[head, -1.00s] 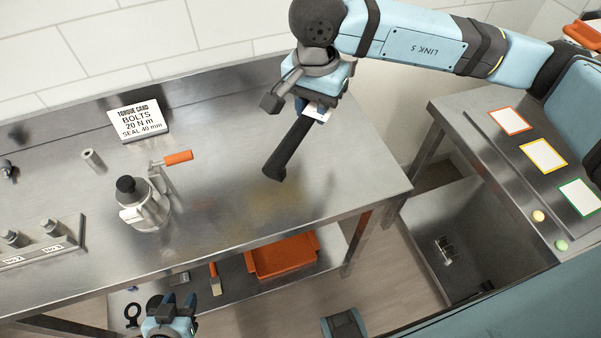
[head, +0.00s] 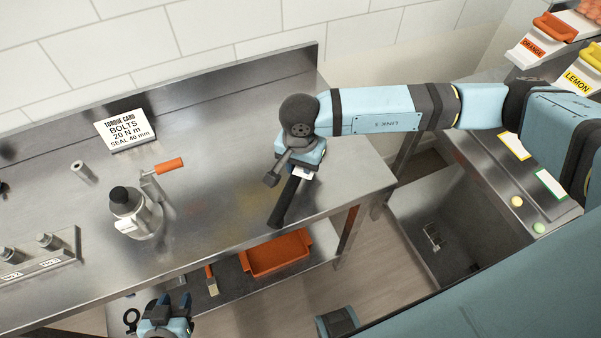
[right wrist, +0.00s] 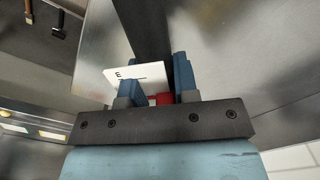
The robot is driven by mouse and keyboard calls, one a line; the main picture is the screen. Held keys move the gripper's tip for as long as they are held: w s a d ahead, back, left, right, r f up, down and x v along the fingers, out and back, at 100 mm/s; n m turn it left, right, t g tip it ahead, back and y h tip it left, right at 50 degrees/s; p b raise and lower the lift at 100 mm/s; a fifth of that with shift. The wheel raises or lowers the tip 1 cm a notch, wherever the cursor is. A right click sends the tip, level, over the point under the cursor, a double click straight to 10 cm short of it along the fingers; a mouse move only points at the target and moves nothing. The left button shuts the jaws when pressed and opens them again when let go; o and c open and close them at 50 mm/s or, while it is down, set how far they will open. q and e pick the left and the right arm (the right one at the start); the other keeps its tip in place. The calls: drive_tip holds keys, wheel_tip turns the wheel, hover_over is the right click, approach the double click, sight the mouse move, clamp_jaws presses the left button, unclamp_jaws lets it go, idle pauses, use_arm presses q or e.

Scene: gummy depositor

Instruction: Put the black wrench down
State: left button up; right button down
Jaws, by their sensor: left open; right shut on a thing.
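The black wrench (head: 286,203) hangs from my right gripper (head: 298,170) over the right part of the steel bench (head: 220,190), its lower end towards the bench's front edge. I cannot tell whether that end touches the bench. In the right wrist view the wrench's dark bar (right wrist: 150,30) runs up from between the blue fingers of the right gripper (right wrist: 158,88), which is shut on it. A white label (right wrist: 95,82) and a small red part show at the grip. My left gripper (head: 168,304) is open and empty, low in front of the bench.
A metal depositor with an orange handle (head: 135,212) stands left of the wrench. A torque card (head: 125,130) stands behind it. An orange tray (head: 277,254) and a brush (head: 211,281) lie on the lower shelf. The bench around the wrench is clear.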

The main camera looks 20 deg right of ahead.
wheel_tip(320, 180, down, 4)
drive_tip(key=shift+r, duration=0.25)
drive_tip(key=shift+f, duration=0.3)
drive_tip(key=shift+f, duration=0.1)
drive_tip(key=c, duration=0.9)
unclamp_jaws()
drive_tip(key=shift+o, duration=0.2)
